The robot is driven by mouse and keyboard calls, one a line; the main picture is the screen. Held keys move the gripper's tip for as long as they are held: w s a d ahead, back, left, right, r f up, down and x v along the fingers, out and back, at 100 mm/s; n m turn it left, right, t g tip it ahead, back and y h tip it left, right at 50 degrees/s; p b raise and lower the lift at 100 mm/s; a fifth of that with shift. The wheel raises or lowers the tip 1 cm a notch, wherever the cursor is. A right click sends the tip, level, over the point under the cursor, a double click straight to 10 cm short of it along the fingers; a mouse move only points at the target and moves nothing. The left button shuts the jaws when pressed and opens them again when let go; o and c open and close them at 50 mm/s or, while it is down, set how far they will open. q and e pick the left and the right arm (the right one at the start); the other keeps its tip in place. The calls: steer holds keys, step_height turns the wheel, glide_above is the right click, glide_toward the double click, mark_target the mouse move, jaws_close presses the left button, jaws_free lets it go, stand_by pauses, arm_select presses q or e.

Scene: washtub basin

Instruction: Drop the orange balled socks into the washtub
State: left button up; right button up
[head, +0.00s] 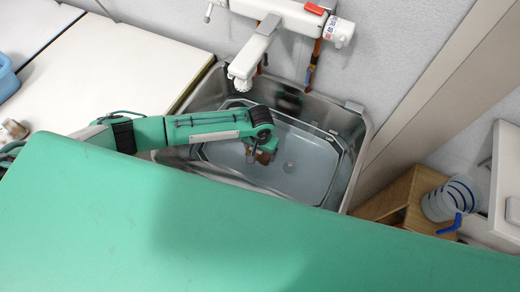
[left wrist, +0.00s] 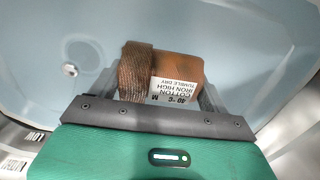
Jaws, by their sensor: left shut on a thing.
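The orange-brown balled socks (left wrist: 178,68), with a ribbed cuff and a white care label, are between the fingers of my left gripper (left wrist: 158,90) in the left wrist view. The left gripper is shut on them. In the head view the left gripper (head: 262,155) reaches over the washtub with the socks (head: 265,157) small and partly hidden below the wrist. The grey-blue washtub (head: 310,185) sits inside the metal sink, and its floor shows behind the socks in the left wrist view (left wrist: 60,25). I cannot tell the exact height of the socks above its floor. My right gripper is not in view.
A steel sink (head: 345,120) surrounds the washtub. A white wall tap (head: 255,50) hangs over its back edge. A white counter (head: 110,70) lies to the left, with a blue basket (head: 6,78). A wooden box (head: 400,200) and a striped cup (head: 450,198) stand at the right.

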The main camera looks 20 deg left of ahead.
arm_select(q)
steer(key=shift+f, duration=0.35)
steer(key=o, duration=0.9)
steer(key=shift+o, duration=0.2)
step_height(320, 180, up, 9)
steer(key=shift+f, duration=0.15)
